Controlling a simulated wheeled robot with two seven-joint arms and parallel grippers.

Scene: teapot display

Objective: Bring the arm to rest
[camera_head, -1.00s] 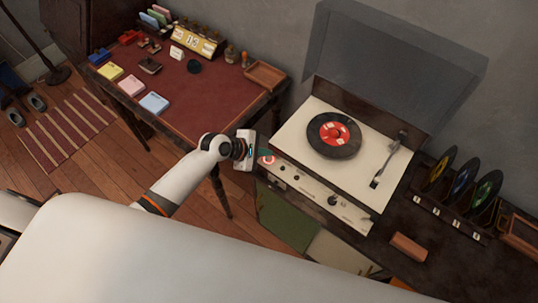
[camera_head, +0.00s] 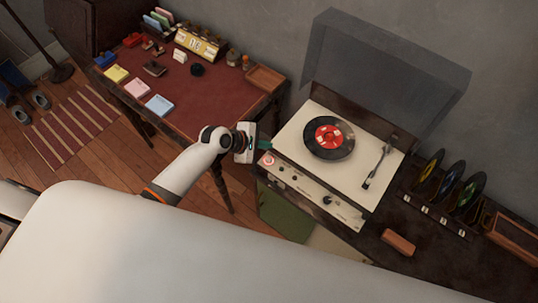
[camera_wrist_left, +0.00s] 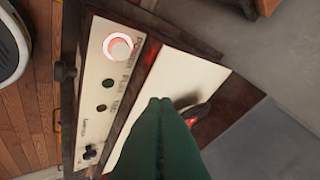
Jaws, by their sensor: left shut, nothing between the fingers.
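My left gripper (camera_head: 264,145) reaches in from the left, by the left front corner of the cream record player (camera_head: 290,143). Its green fingers are shut together with nothing between them; their tips show in the wrist view (camera_wrist_left: 160,102). A round button with a lit red ring (camera_head: 267,159) is on the player's front panel, just below the fingers in the head view. It also shows in the wrist view (camera_wrist_left: 119,46), apart from the fingertips. A black record with a red label (camera_head: 328,137) lies on the player. My right gripper is not in view.
The player's clear lid (camera_head: 388,70) stands open behind it. A red-topped desk (camera_head: 195,95) with notepads and a calendar is at the back left. Several records (camera_head: 447,185) stand in a rack at the right. A small brown block (camera_head: 398,243) lies before the rack.

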